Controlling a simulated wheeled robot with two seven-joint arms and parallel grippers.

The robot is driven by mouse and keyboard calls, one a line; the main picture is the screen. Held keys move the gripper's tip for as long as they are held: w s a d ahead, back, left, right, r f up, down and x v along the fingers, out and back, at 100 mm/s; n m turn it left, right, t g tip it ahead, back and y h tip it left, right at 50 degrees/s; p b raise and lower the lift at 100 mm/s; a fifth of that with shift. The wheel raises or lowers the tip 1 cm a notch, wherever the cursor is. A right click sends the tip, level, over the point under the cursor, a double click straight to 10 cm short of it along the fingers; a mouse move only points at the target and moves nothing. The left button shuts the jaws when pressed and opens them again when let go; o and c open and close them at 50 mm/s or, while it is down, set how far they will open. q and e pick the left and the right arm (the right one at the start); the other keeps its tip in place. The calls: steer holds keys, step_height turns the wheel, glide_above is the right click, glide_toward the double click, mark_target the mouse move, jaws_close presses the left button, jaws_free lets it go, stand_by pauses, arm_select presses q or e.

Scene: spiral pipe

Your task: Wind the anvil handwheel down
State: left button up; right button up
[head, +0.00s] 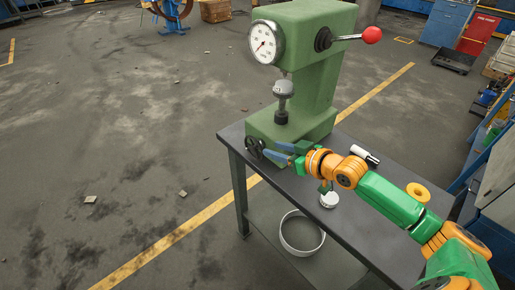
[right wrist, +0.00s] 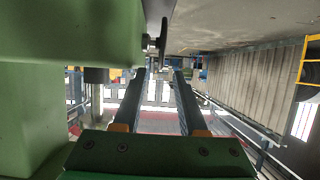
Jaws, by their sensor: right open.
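The green tester (head: 318,60) stands on the dark table, with a round dial (head: 264,43) and a red-knobbed lever (head: 368,36). Its anvil (head: 283,88) is a grey rounded top on a dark screw. The dark handwheel (head: 253,147) is on the low front of the base. In the right wrist view the handwheel (right wrist: 162,42) shows nearly edge-on beside the green body. My right gripper (head: 275,153) is open, its fingers close to the handwheel's right side. Its fingers (right wrist: 163,75) show a gap with nothing held; contact with the wheel cannot be told. My left gripper is out of view.
On the table (head: 345,228) are a white round piece (head: 328,200), a black-and-white cylinder (head: 365,155) and a yellow ring (head: 417,191), close to my right arm. The floor at left is mostly clear.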

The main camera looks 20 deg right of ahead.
mark_target(260, 145)
steer(key=b+x, duration=0.1)
steer(key=x, duration=0.7)
steer(key=shift+w+a+f, duration=0.1)
steer(key=shift+w+a, duration=0.1)
jaws_close()
